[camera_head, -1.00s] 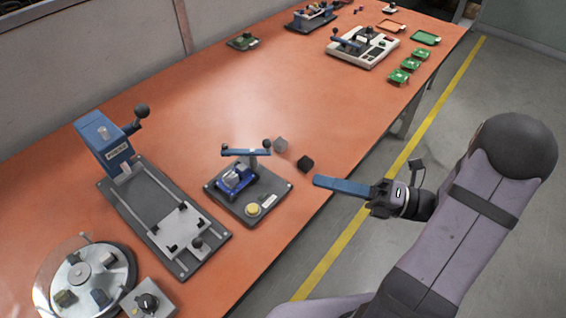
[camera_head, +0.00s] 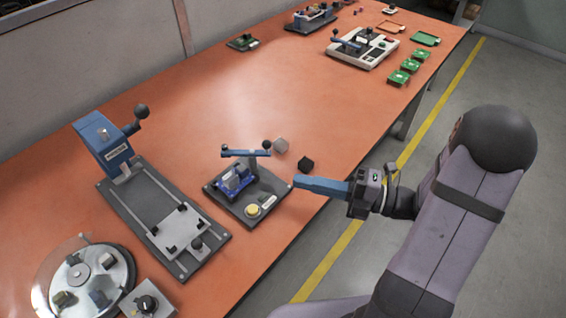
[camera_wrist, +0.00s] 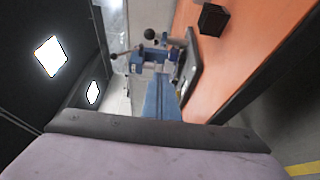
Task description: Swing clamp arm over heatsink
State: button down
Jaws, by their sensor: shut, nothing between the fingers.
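The clamp fixture stands on a dark base plate (camera_head: 222,197) in the middle of the orange table. Its blue clamp arm (camera_head: 245,153) is a level bar on a post, with a dark ball knob (camera_head: 267,145) at its right end. A grey block that looks like the heatsink (camera_head: 233,179) sits in the blue holder under the bar. My gripper (camera_head: 300,182) is shut and empty, its blue fingers pointing left just beyond the plate's right side. In the wrist view, the blue fingers (camera_wrist: 161,98) point toward the clamp fixture (camera_wrist: 160,55).
A press (camera_head: 103,150) with a slide plate stands to the left. A round disc fixture (camera_head: 80,280) is at front left.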

aim_at(268, 150)
jog(key=x, duration=0.6)
jog(key=shift+w+d, duration=0.2)
jog(key=shift+w, duration=0.9)
jog(key=shift+w+d+b, duration=0.1)
jog(key=shift+w+b, duration=0.2)
jog(key=shift+w, duration=0.55)
jog(key=shift+w+d+n+g+y+p, duration=0.2)
jog(key=shift+w+n+g+y+p, duration=0.15)
jog(key=shift+n+g+p, duration=0.45)
jog(key=shift+w+d+r+g+p, duration=0.15)
jog(key=shift+g+p, duration=0.25)
jog(key=shift+p, duration=0.4)
jog(key=w+p, duration=0.1)
jog(key=p, duration=0.1)
jog(key=w+p, duration=0.1)
jog(key=p, duration=0.1)
jog(key=shift+d+r, duration=0.15)
jog(key=w+p, duration=0.2)
jog(key=shift+w+p, duration=0.25)
jog(key=shift+p, duration=0.1)
jog(key=shift+w+a+f+p, duration=0.1)
jog(key=shift+w+f+p, duration=0.05)
jog(key=shift+w+p, duration=0.2)
jog(key=shift+w+a+f+p, duration=0.15)
jog(key=shift+w+p, duration=0.05)
jog(key=shift+w, duration=0.3)
